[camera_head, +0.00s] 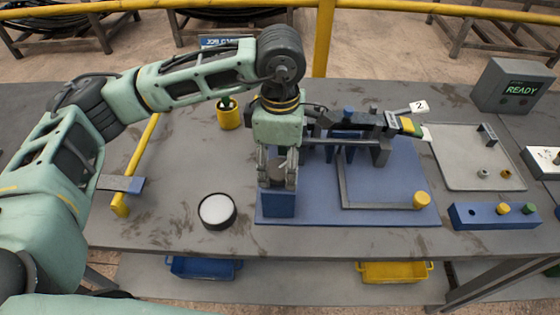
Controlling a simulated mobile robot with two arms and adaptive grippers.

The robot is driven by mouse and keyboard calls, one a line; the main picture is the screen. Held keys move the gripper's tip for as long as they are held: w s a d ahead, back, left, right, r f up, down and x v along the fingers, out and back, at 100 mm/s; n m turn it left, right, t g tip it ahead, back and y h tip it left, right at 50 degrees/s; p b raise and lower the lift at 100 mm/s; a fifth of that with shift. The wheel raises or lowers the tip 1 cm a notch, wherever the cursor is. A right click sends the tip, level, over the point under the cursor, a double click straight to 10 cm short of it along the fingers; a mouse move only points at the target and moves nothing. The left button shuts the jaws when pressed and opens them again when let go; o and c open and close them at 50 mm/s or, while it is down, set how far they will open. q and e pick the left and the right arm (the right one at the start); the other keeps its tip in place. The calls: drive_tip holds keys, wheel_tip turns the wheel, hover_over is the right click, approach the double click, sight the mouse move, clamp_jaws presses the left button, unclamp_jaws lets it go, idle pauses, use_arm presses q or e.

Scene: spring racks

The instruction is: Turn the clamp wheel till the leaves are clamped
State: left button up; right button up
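My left gripper (278,178) points down at the front left of the blue fixture plate (390,185), over a blue block (277,205). Its two fingers stand apart on either side of a small grey round part (283,165), which seems to be the clamp wheel and is mostly hidden. I cannot tell whether the fingers press on it. My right gripper is not in view.
A black round dish with a white top (216,210) stands left of the blue block. A yellow cup (229,115) is behind it. A grey tray (470,150), a blue peg block (495,215) and a box reading READY (513,88) stand to the right. A yellow-knobbed bar (388,206) crosses the plate.

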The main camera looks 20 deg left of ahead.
sight(280, 167)
use_arm(q)
drive_tip(key=shift+s, duration=0.1)
wheel_tip(280, 167, up, 12)
idle(0.7)
